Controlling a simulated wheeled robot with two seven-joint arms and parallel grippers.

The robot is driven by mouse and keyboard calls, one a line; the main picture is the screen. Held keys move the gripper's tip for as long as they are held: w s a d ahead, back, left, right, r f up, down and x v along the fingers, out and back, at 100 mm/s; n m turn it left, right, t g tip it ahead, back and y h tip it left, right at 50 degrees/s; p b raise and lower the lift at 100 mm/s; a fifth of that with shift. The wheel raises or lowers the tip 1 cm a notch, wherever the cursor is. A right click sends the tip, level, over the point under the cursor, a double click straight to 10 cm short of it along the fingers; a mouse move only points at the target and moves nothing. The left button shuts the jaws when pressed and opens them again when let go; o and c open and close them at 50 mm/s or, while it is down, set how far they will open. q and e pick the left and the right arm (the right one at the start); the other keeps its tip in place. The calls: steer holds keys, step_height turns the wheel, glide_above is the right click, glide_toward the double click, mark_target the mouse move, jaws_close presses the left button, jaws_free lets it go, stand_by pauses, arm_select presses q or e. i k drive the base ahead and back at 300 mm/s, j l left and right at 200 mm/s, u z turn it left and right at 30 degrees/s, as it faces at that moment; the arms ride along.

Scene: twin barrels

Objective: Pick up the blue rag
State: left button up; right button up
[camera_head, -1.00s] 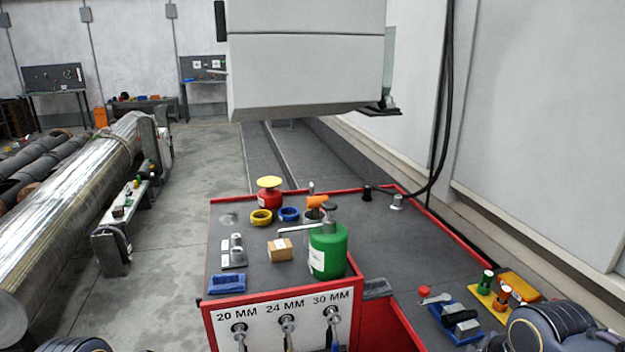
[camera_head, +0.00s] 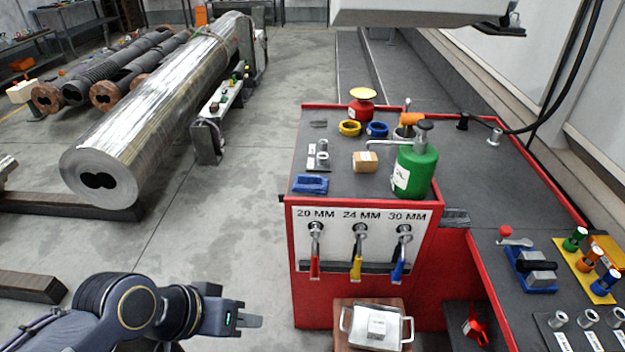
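A folded blue rag (camera_head: 310,184) lies flat near the front left corner of the red-edged workbench top (camera_head: 345,184). My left gripper (camera_head: 250,321) is at the bottom of the head view, below and to the left of the rag and clear of the bench. It points right and touches nothing that I can see. My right gripper is out of view.
A green pump bottle (camera_head: 415,172), a cardboard box (camera_head: 366,161), a steel fitting (camera_head: 321,155) and yellow (camera_head: 350,128) and blue (camera_head: 377,129) rings stand near the rag. Handled tools hang on the bench front. Grey floor (camera_head: 215,235) left of the bench is clear.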

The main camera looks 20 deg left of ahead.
mark_target(303, 182)
steer(key=i+j+z, duration=0.15)
steer(key=j+z, duration=0.25)
steer(key=i+j+z, duration=0.1)
steer(key=j+z, duration=0.75)
